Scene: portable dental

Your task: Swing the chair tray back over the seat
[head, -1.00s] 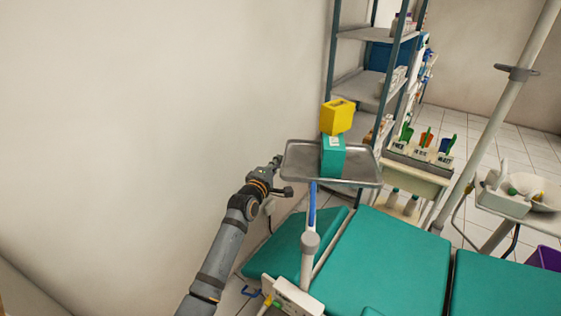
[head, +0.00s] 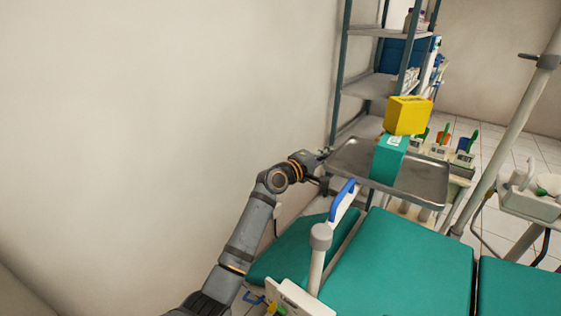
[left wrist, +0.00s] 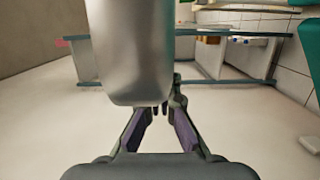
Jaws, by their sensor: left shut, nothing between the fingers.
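The grey metal chair tray (head: 428,180) is on a white pivoting arm with a blue handle (head: 342,203), mounted on a post (head: 320,237) beside the chair. The tray shows beyond the far edge of the teal seat (head: 405,262). A teal box (head: 388,162) and a yellow box (head: 408,115) are on the tray. My left gripper (head: 322,157) is shut and empty at the tray's left end; I cannot tell if it touches. In the left wrist view, the tray's grey metal (left wrist: 130,65) covers part of the fingers (left wrist: 158,112).
A metal shelf rack (head: 372,85) stands behind the tray. A small cart with colored items (head: 455,148) is close behind the tray's right side. A slanted pole (head: 510,130) and a white basin unit (head: 530,203) are at right. A bare wall (head: 150,130) is at left.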

